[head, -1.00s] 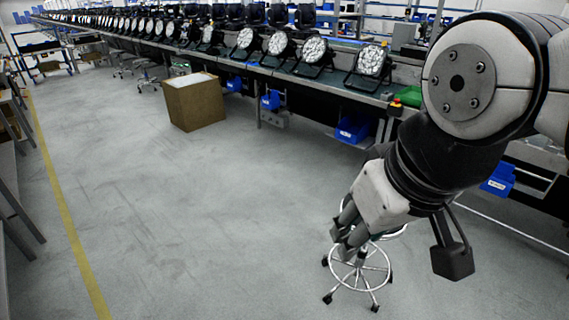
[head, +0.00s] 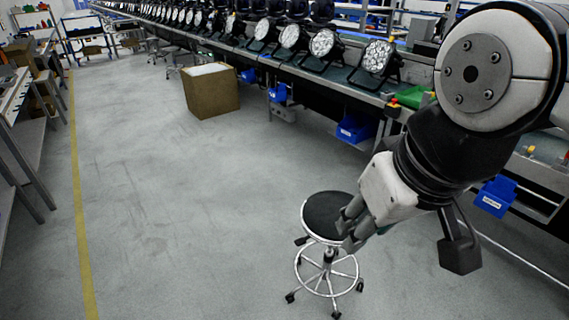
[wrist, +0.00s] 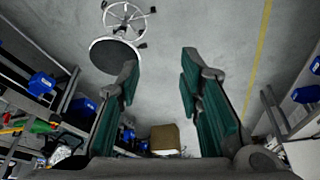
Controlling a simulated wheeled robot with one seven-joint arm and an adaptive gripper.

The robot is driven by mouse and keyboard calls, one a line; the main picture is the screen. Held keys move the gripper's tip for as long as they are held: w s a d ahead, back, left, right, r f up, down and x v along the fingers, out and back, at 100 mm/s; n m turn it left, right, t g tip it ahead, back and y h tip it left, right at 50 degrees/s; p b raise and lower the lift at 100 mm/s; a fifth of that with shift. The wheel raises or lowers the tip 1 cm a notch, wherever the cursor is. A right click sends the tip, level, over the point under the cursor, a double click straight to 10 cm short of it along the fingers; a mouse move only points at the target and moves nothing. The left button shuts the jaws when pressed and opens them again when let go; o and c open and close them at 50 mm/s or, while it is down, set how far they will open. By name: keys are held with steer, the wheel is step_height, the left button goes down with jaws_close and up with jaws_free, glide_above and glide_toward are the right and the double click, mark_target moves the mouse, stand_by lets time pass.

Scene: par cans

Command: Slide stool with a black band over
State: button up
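The stool (head: 322,207) has a round black seat, a pale rim and a chrome base with a foot ring and casters. It stands upright on the floor at lower centre in the head view. No separate black band can be made out. My gripper (head: 352,232) is at the right edge of the seat, covering part of it. In the wrist view the stool seat (wrist: 110,55) is beside the left finger, outside the gap. My gripper (wrist: 160,75) is open there, with nothing between its green-padded fingers. Whether a finger touches the seat cannot be told.
A long workbench (head: 345,83) with par cans and blue bins runs along the right and back. A brown box (head: 212,98) stands before it. A yellow floor line (head: 79,200) and shelving (head: 20,130) lie left. The floor left of the stool is clear.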

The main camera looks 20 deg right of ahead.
steer(key=shift+d, duration=0.25)
steer(key=shift+o, duration=0.6)
